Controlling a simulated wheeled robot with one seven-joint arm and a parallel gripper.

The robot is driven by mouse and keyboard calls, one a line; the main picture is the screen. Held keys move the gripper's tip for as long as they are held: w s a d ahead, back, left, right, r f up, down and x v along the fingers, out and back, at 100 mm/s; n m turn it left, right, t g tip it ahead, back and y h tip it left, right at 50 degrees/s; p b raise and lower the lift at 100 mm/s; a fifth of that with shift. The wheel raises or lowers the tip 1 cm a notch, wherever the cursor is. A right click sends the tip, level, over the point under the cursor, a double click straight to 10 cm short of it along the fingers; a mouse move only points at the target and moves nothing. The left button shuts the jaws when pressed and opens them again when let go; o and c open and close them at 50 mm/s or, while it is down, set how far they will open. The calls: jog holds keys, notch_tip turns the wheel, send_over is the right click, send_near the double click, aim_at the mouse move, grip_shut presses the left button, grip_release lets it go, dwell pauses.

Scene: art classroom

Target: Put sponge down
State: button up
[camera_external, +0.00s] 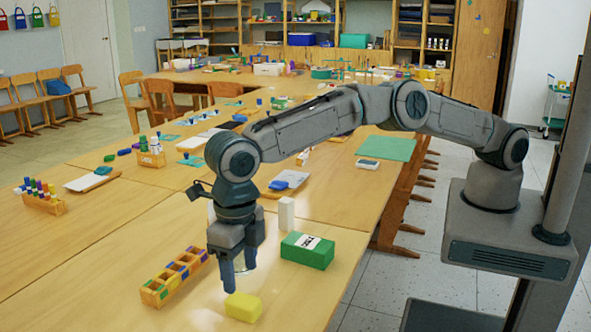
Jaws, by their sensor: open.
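A yellow sponge (243,307) lies on the wooden table (110,300) near the front edge of the view. My gripper (238,281) points down just above and behind the sponge, with its two blue-grey fingers apart. One fingertip overlaps the sponge's top edge in the picture; I cannot tell whether it touches. Nothing shows between the fingers.
A wooden compartment box (176,276) with coloured edges stands left of my gripper. A green box (307,251) with a white label stands to the right, with a white block (286,214) behind it. Marker holders (42,200) stand farther left. The table's front left is clear.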

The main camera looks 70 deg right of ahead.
aim_at(243, 298)
notch_tip(243, 298, up, 4)
jog(key=shift+r, duration=0.15)
jog(key=w+d+r+m+t, duration=0.1)
jog(key=w+d+r+m, duration=0.3)
jog(key=d+r+m, duration=0.65)
jog(key=s+d+r+m, duration=0.1)
jog(key=d+r+m, duration=0.2)
jog(key=d, duration=0.7)
jog(key=s+d+r+m, duration=0.1)
jog(key=d+r+m, duration=0.2)
jog(key=d, duration=0.7)
jog(key=s+d+m+t, duration=0.1)
jog(key=s+d+m, duration=0.35)
jog(key=d, duration=0.25)
jog(key=s+d+m, duration=0.4)
jog(key=d+m, duration=0.1)
jog(key=d, duration=0.3)
jog(key=s+d+f+m, duration=0.2)
jog(key=s+d+m, duration=0.3)
jog(key=s, duration=0.2)
jog(key=s+d+f+m, duration=0.2)
jog(key=s+d+m, duration=0.3)
jog(key=s, duration=0.2)
jog(key=shift+s+f+t, duration=0.15)
jog(key=shift+f+t, duration=0.25)
